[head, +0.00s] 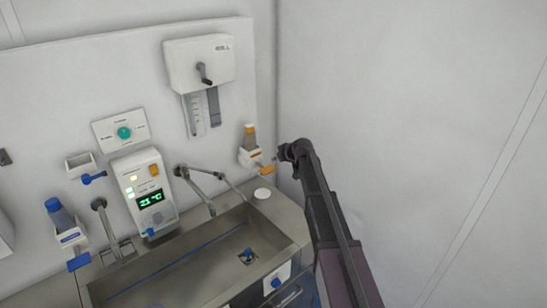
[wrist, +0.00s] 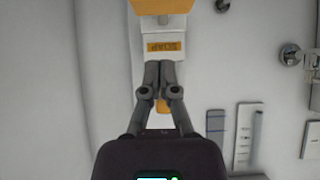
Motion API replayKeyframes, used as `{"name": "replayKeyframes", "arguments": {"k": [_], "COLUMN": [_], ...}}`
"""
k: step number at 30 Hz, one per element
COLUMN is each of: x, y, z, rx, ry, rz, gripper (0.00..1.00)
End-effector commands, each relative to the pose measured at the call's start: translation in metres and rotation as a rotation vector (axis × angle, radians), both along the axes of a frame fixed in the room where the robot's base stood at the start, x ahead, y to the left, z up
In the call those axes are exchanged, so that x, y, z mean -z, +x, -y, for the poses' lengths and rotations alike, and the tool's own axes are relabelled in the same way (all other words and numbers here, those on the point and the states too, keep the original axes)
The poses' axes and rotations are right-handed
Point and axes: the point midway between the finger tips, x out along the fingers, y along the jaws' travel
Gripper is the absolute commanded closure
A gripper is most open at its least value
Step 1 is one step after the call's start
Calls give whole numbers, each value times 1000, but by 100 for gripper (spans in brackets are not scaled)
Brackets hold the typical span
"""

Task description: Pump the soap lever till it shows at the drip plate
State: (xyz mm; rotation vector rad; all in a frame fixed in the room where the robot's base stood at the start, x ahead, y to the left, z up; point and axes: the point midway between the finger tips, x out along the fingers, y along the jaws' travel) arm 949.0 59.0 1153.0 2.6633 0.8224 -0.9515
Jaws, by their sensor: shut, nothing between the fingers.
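The soap dispenser (head: 247,156) hangs on the wall near the corner, with an amber bottle and orange cap. Its orange lever (head: 266,169) sticks out at its lower front. In the wrist view the dispenser (wrist: 165,24) appears upside down, its SOAP label (wrist: 164,46) readable and the orange lever (wrist: 160,6) at the top edge. My gripper (head: 279,158) is shut and empty, just right of the dispenser and slightly above the lever. In the wrist view the shut fingers (wrist: 165,66) lie before the dispenser, hiding part of it. A round white drip plate (head: 262,193) lies below on the counter; no soap is visible on it.
A steel sink (head: 205,257) with taps (head: 200,188) lies left of the dispenser. A blue-capped dispenser (head: 63,220) and a control panel (head: 145,190) are farther left. A white wall box (head: 200,62) hangs above. The right wall (head: 420,110) is bare.

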Motion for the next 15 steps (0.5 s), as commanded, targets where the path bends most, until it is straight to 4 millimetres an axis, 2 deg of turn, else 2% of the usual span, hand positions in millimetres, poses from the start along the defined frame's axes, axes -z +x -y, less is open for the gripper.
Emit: {"name": "replayKeyframes", "arguments": {"k": [1,6,15], "x": [-9,-23,-41], "y": [-6,-19,-36], "z": [3,12,23], "rx": [1,0,-1], "ry": [-1,-1,0], "rz": [0,1,0], "gripper": [100,100,100]}}
